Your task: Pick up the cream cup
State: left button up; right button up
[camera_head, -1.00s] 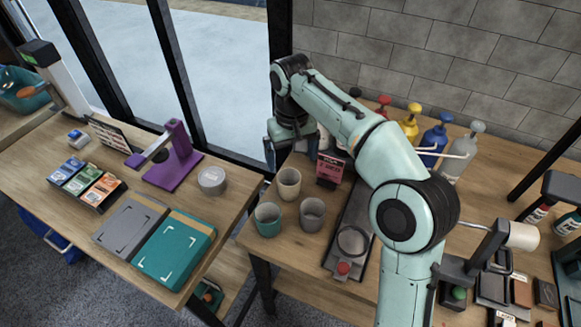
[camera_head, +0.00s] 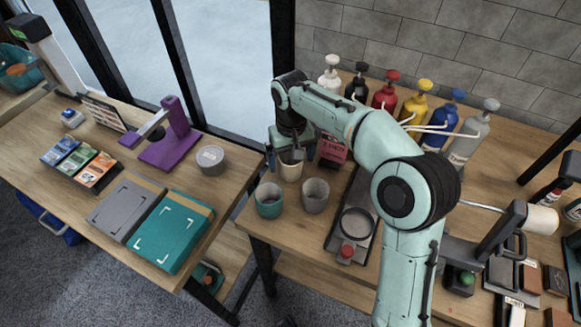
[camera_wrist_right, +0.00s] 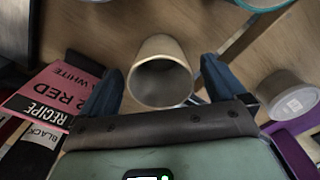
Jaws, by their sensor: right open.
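The cream cup (camera_head: 291,172) stands upright on the right-hand table near its back left corner, partly hidden by my right gripper (camera_head: 290,157) in the head view. In the right wrist view the cream cup (camera_wrist_right: 160,50) shows its open mouth. It lies between the two spread dark fingers of my right gripper (camera_wrist_right: 162,70), with a gap on either side. The right gripper is open and holds nothing. A teal cup (camera_head: 268,208) and a grey cup (camera_head: 315,203) stand in front of the cream cup. My left gripper is not in view.
A pink recipe card (camera_head: 333,148) stands close to the right of the cream cup; it also shows in the right wrist view (camera_wrist_right: 50,95). A dark scale-like tray (camera_head: 337,238) lies further right. Several pump bottles (camera_head: 413,106) line the back. A gap separates the left table (camera_head: 120,235).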

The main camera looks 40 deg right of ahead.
notch_tip(320, 180, down, 3)
jog(key=shift+r, duration=0.15)
jog(key=c, duration=1)
jog(key=shift+c, duration=0.3)
notch_tip(320, 180, up, 20)
jog(key=p, duration=0.6)
